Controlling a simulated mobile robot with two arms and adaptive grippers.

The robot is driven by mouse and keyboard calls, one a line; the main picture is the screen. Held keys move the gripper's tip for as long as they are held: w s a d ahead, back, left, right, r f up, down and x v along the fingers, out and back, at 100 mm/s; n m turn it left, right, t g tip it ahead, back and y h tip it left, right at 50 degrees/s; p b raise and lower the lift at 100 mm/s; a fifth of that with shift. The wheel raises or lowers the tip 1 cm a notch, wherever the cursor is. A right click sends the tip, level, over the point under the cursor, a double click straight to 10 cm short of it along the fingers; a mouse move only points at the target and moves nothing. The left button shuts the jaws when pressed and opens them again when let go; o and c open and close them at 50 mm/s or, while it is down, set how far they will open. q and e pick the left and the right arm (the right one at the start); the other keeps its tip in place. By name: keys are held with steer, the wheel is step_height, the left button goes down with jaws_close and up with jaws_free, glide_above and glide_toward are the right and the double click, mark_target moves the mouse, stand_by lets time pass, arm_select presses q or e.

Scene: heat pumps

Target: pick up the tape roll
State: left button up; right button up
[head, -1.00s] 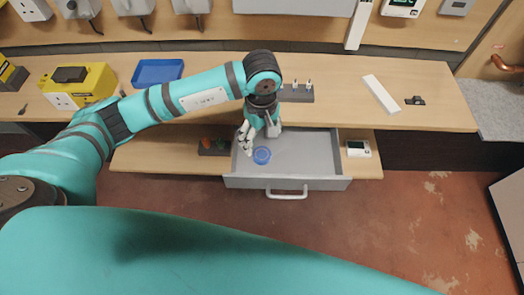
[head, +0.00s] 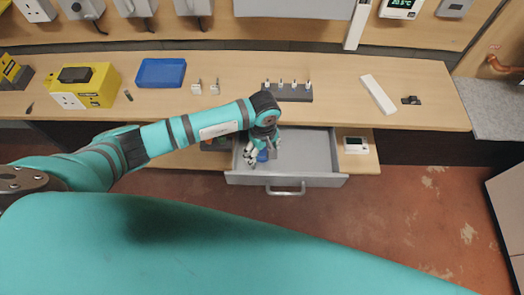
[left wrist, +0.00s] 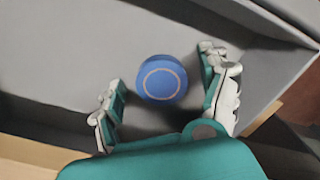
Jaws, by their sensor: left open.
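The blue tape roll (left wrist: 162,78) lies in the open grey drawer (head: 310,150). In the head view the tape roll (head: 262,156) is partly hidden by my left gripper (head: 256,159). In the left wrist view my left gripper (left wrist: 164,98) is open, with one finger on each side of the roll. Gaps show between the fingers and the roll, so it is not gripped. My right gripper is not in view.
The drawer's front and handle (head: 286,190) stick out below the bench. A blue tray (head: 161,72), a yellow box (head: 82,88) and a dark rack with pegs (head: 287,92) stand on the bench top. A white device (head: 355,145) sits right of the drawer.

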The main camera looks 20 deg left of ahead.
arm_select(q)
steer(key=c, duration=1.2)
steer(key=shift+r, duration=0.1)
